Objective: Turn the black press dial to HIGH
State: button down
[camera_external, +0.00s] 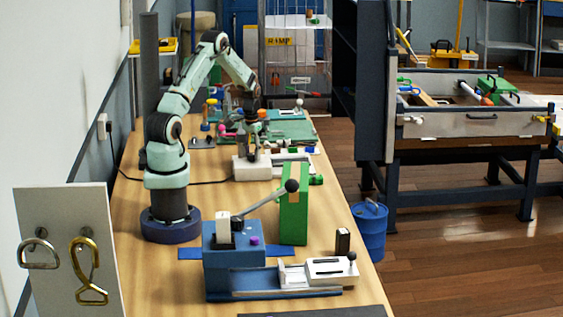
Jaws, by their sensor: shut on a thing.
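My gripper (251,149) points down at the top of a white block (252,170) in the middle of the bench. It is shut on a small dark thing there, which appears to be the black press dial. The fingers hide most of the dial, and its pointer and the HIGH mark are too small to see from here.
A blue lever press (233,255) with a black-knobbed lever stands in front, beside a green block (293,217). Behind the gripper, the bench (147,282) is crowded with small coloured fixtures. A panel with metal hooks (70,250) stands front left.

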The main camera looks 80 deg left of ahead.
jog(key=n, duration=0.4)
jog(key=shift+n, duration=0.4)
jog(key=n, duration=0.3)
jog(key=shift+n, duration=0.3)
jog(key=n, duration=0.3)
jog(key=shift+n, duration=0.3)
jog(key=shift+f+n, duration=0.1)
jog(key=shift+n, duration=1.7)
jog(key=c, duration=0.7)
grip_release()
